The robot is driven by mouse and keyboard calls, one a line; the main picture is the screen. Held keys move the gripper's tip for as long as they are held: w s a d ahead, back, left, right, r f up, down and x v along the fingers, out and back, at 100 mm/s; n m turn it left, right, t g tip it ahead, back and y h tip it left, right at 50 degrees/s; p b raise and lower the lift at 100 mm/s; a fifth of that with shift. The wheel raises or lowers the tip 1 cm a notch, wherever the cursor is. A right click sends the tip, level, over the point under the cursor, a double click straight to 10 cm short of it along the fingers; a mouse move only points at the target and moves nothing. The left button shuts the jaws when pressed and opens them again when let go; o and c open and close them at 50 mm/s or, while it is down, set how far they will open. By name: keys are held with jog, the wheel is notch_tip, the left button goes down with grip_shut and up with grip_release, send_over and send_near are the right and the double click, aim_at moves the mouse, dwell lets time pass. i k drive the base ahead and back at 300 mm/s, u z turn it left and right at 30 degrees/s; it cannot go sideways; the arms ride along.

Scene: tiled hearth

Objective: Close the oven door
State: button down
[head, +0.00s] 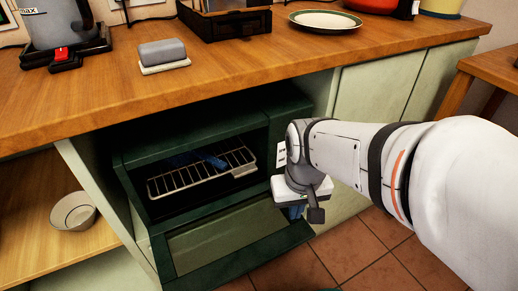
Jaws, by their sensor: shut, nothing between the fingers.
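The dark green oven (195,137) sits in an alcove under the wooden counter. Its oven door (225,243), with a glass pane, is folded down and open, sloping out toward me. A wire rack (203,172) shows inside, with something blue lying at its back. My gripper (295,212) is at the right end of the door, beside the oven's right front side. It is shut and empty, pointing down. The wrist hides part of the oven's right side, and I cannot tell whether the fingers touch the door.
The wooden counter (110,100) overhangs the oven. It bears a kettle (52,22), a butter dish (163,54), a dark tray (225,22) and a plate (325,20). A bowl (74,211) is on the left shelf. Tiled floor (350,245) is clear at lower right.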

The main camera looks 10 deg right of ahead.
aim_at(214, 275)
jog(key=z, duration=0.05)
jog(key=k, duration=2.2)
jog(key=u, duration=0.55)
jog(key=i, duration=1)
